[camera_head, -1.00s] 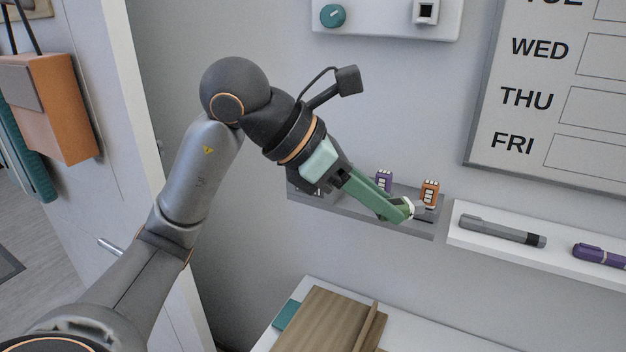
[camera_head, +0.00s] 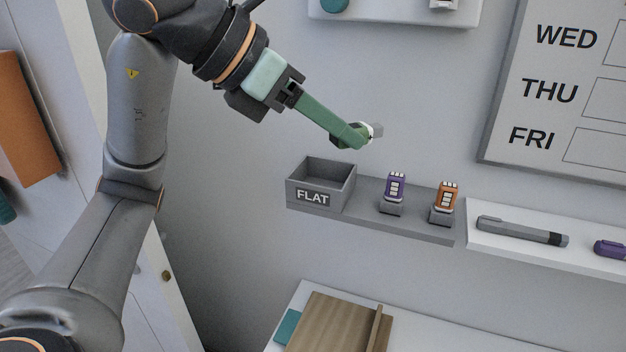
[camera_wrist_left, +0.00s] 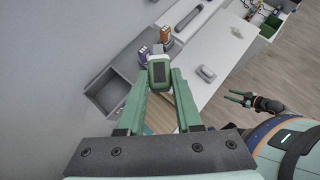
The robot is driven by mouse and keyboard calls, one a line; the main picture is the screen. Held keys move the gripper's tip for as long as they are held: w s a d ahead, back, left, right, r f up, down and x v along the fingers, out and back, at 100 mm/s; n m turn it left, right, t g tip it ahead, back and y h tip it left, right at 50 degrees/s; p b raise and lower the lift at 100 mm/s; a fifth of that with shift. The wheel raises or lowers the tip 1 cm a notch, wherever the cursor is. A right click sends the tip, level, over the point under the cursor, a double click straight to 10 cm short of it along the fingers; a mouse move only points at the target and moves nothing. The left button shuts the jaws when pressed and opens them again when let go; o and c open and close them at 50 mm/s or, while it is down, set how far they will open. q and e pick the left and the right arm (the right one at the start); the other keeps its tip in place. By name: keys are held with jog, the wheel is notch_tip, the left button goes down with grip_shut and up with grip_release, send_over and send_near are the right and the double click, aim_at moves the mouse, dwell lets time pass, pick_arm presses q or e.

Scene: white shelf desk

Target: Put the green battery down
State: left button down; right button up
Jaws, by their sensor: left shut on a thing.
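The green battery (camera_wrist_left: 159,72) is gripped between the fingertips of my left gripper (camera_wrist_left: 158,84) in the left wrist view, with a dark panel on its face. In the head view my left gripper (camera_head: 360,137) is raised above the grey ledge, clear of it, and the fingers largely hide the battery; a grey end (camera_head: 376,131) sticks out past them. My right gripper (camera_wrist_left: 236,97) is small at the right of the left wrist view, its two fingers apart and empty.
The grey ledge (camera_head: 365,215) carries an empty open box marked FLAT (camera_head: 313,197), a purple battery (camera_head: 395,186) and an orange battery (camera_head: 446,196), both upright in holders. A white ledge (camera_head: 490,242) with a grey pen (camera_head: 522,231) adjoins on the right. A desk lies below.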

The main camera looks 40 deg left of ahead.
pick_arm(q)
jog(key=w+a+f, duration=0.2)
jog(key=a+f, duration=0.1)
jog(key=w+a+f, duration=0.6)
jog(key=shift+a, duration=0.35)
jog(key=shift+w+a+f, duration=0.2)
jog(key=shift+f, duration=1.65)
jog(key=shift+f, duration=0.15)
jog(key=shift+f+b, duration=0.5)
jog(key=shift+b, duration=0.05)
